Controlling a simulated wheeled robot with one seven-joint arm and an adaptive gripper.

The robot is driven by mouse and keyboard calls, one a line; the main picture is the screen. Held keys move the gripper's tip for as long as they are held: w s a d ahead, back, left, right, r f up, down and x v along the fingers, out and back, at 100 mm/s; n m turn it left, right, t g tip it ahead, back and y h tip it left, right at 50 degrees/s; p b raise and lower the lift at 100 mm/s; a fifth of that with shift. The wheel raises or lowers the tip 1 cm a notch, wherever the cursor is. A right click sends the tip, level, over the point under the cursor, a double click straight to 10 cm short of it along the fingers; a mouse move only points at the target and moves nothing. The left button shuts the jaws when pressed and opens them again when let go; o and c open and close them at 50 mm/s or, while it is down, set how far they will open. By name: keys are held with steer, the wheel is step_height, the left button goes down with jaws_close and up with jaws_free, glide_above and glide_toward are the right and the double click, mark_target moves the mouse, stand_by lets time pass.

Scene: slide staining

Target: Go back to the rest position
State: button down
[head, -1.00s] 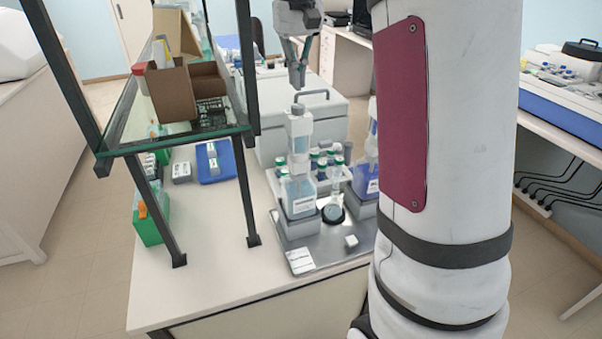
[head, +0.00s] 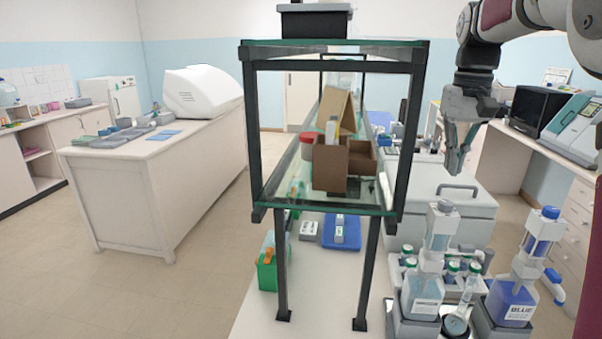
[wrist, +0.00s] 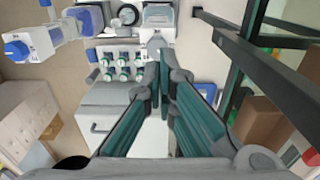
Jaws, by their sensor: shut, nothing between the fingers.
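My gripper (head: 457,160) hangs at the upper right of the head view, pointing down, shut and empty. It is above the staining bench, in front of the white box with a grey handle (head: 440,195) and above the bottles. In the wrist view the fingers (wrist: 165,62) come together with nothing between them.
A glass shelf on a dark frame (head: 270,200) stands left of my gripper, holding a cardboard box (head: 330,165). A blue tray (head: 342,235) and a green rack (head: 266,272) lie below it. Another bench with a white machine (head: 203,92) is at the left.

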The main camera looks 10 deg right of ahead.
steer(key=s+a+n+t, duration=0.2)
steer(key=s+a+t, duration=0.1)
steer(key=s+a, duration=0.85)
steer(key=s+a+f+t, duration=0.1)
steer(key=s+a+f, duration=0.2)
steer(key=s, duration=0.2)
steer(key=s+a+f+n+t+b, duration=0.1)
steer(key=s+a+f, duration=0.2)
steer(key=s+f, duration=0.1)
steer(key=shift+s, duration=0.85)
